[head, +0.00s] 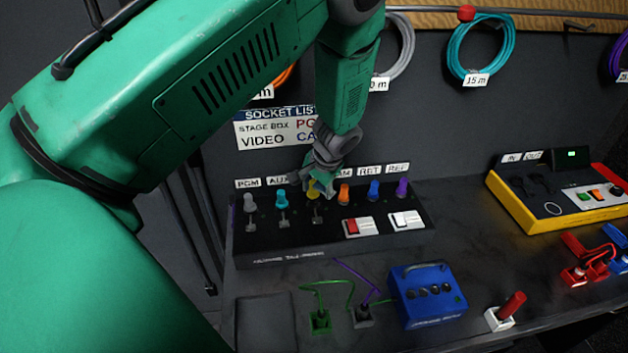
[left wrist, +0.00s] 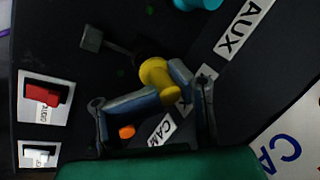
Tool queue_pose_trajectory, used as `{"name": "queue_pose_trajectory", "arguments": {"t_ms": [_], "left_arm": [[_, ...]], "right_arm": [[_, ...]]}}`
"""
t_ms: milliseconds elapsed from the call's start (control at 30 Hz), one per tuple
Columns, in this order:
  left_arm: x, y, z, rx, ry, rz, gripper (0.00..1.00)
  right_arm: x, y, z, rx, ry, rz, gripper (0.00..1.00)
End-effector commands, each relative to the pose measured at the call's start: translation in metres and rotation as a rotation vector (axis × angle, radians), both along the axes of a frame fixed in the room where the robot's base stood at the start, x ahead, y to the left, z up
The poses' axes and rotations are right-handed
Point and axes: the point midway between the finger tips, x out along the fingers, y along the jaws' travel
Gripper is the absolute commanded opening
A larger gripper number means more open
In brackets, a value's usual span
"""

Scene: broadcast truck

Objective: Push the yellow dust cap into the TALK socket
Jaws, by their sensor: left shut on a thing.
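The yellow dust cap (head: 313,189) is at the third position of the sloped socket panel (head: 300,250), between the AUX and CAM positions. My left gripper (head: 324,184) is shut on it from above. In the left wrist view the yellow cap (left wrist: 156,74) sits between the two fingers of the left gripper (left wrist: 158,98), tilted in the picture. The label at this position is hidden by the gripper, so I cannot read TALK. How deep the cap sits in its socket cannot be told. My right gripper is not in view.
Grey, cyan (head: 280,198), orange (head: 344,193), blue (head: 374,190) and purple (head: 402,187) caps stand close on both sides. A red switch (head: 353,227) and a white switch (head: 405,219) lie in front. A blue box (head: 428,294) stands on the desk.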

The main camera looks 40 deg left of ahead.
Motion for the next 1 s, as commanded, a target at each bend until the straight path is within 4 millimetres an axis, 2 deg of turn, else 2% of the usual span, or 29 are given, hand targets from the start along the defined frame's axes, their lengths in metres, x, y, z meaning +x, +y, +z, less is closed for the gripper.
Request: {"name": "queue_pose_trajectory", "arguments": {"t_ms": [967,1000], "left_arm": [[0.000,0.000,-0.022,0.000,0.001,0.000,0.02],[0.000,0.000,-0.022,0.000,0.000,0.000,0.19]], "right_arm": [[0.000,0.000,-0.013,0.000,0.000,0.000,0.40],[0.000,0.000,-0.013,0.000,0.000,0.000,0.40]]}}
